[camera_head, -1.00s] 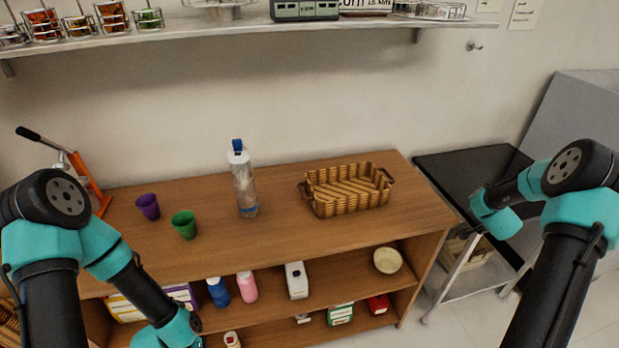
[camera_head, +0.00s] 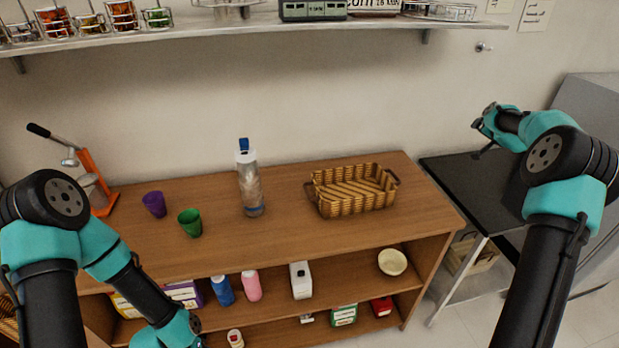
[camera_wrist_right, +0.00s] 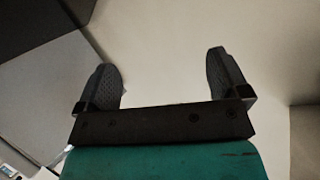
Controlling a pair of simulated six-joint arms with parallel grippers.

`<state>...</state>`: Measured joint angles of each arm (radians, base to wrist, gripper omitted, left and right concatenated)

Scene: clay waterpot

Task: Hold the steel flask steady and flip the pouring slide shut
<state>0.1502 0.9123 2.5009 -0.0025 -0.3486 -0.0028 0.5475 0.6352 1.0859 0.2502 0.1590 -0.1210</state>
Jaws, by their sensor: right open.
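The flask (camera_head: 250,182) stands upright on the wooden counter near the back. It looks like a clear or silvery bottle with a blue top; the pouring slide is too small to make out. My right gripper (camera_head: 482,130) is raised above the black cart at the right, far from the flask. In the right wrist view my right gripper (camera_wrist_right: 168,82) is open, with nothing between its fingers. My left arm comes in at the lower left, and its gripper is outside the head view.
A wicker basket (camera_head: 352,190) stands right of the flask. A purple cup (camera_head: 154,204) and a green cup (camera_head: 190,222) stand left of it, with an orange press (camera_head: 97,185) beyond. A wall shelf (camera_head: 230,22) runs above. The counter front is clear.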

